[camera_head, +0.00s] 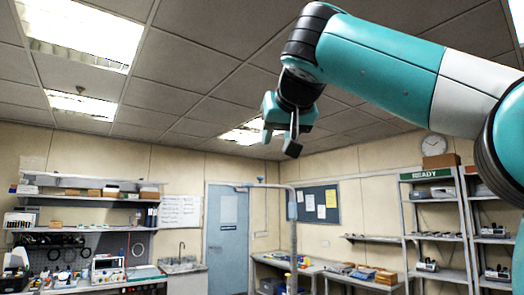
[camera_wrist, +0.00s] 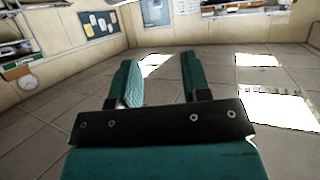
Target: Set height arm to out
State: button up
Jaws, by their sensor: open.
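My gripper (camera_head: 280,139) is raised high near the ceiling in the head view, its fingers hanging down. In the wrist view, my gripper (camera_wrist: 158,72) has its two teal fingers apart with nothing between them. I cannot tell whether this bar is the height arm, and no part is clearly readable as that arm.
A workbench with shelves (camera_head: 85,192) is at the left, and a blue door (camera_head: 228,240) at the back. A bench with trays (camera_head: 375,275) and a shelf rack marked READY (camera_head: 427,175) with several devices are at the right. The wrist view shows the room upside down.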

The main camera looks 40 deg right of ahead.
jog(key=p+x, duration=0.1)
jog(key=x, duration=1.6)
jog(key=shift+d+r, duration=0.3)
jog(key=shift+r, duration=0.05)
grip_shut()
